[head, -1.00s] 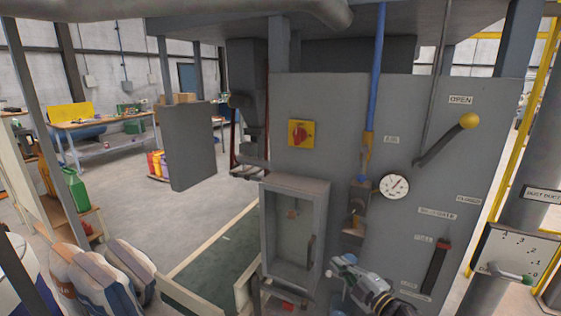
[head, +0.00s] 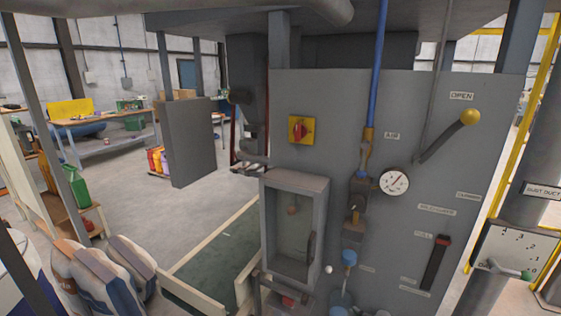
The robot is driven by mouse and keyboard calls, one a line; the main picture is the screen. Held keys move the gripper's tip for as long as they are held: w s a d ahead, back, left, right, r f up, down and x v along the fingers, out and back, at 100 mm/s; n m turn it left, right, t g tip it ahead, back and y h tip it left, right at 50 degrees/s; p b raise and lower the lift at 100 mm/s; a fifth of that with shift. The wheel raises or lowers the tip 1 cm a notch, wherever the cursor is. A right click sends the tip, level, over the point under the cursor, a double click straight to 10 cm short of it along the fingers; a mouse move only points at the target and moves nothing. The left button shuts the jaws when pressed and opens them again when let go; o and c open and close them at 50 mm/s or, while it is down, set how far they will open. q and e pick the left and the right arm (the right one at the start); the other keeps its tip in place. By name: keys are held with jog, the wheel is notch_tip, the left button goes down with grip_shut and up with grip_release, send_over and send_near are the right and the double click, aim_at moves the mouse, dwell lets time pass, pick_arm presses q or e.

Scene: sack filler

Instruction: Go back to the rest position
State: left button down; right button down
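Neither of my grippers shows in the head view, so their state is hidden. The sack filler's grey front panel (head: 330,110) fills the middle and right. It carries a red switch on a yellow plate (head: 301,130), a round gauge (head: 394,181), a lever with a yellow ball end (head: 470,117) near the OPEN label, and a red-topped slider (head: 436,262). A grey cabinet with a window (head: 293,226) sits at the panel's lower left, and its door looks closed. A blue pipe (head: 377,70) runs down to a valve beside the gauge.
Several filled sacks (head: 105,275) stand at the lower left. A cream-edged green platform (head: 215,250) lies left of the cabinet. A grey hanging panel (head: 187,142) juts out at the left. A duct with a dial plate (head: 510,250) stands at the right. Open floor lies behind.

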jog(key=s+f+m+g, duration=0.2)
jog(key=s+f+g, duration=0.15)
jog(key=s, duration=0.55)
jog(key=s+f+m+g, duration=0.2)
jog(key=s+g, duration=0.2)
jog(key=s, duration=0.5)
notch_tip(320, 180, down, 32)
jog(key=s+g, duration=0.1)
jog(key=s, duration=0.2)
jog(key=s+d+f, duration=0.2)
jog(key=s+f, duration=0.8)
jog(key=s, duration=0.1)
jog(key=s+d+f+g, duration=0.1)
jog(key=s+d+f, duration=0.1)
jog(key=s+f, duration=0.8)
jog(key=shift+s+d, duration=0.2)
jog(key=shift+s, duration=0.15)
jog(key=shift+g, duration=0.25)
